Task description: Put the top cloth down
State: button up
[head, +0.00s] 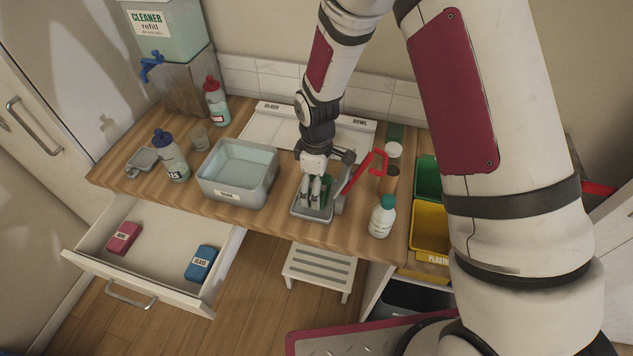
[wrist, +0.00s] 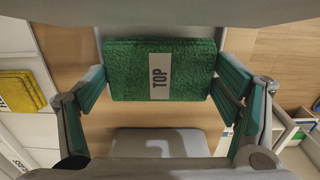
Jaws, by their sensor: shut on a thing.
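The top cloth (wrist: 185,68) is green, folded and textured, with a white TOP label. In the wrist view it lies between the two green-padded fingers of my gripper (wrist: 160,85), which is shut on it. In the head view my gripper (head: 314,192) points down over a grey tray-like press (head: 306,212) with a red lever (head: 362,172). A sliver of the cloth (head: 327,190) shows beside the fingers there. I cannot tell whether the cloth touches the press.
A grey basin of water (head: 236,187) stands left of my gripper. A white bottle (head: 382,216) stands to the right, near the front edge. White panels (head: 270,128) lie behind. An open drawer (head: 150,262) holds red and blue items. Green and yellow bins (head: 429,222) stand at right.

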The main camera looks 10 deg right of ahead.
jog(key=shift+s+f, duration=0.1)
jog(key=shift+f, duration=0.25)
jog(key=o, duration=1.1)
jog(key=shift+s+f, duration=0.1)
jog(key=shift+f, duration=0.05)
jog(key=s+d+r+m+t+b, duration=0.1)
jog(key=d+r, duration=0.1)
jog(key=r, duration=0.8)
jog(key=s+d+r+m, duration=0.1)
jog(key=r, duration=1)
jog(key=s+d+r+m+t, duration=0.1)
jog(key=s+d+r+m, duration=0.2)
jog(key=s, duration=0.3)
jog(key=s+d+r+m+t, duration=0.2)
jog(key=s+d+r+m, duration=0.1)
jog(key=s+r, duration=0.3)
jog(key=s+d+r+m+t, duration=0.1)
jog(key=s+d+r+m, duration=0.3)
jog(key=s+r+m, duration=0.1)
jog(key=shift+s+d+m, duration=0.1)
jog(key=shift+s+m, duration=0.2)
jog(key=shift+s, duration=0.45)
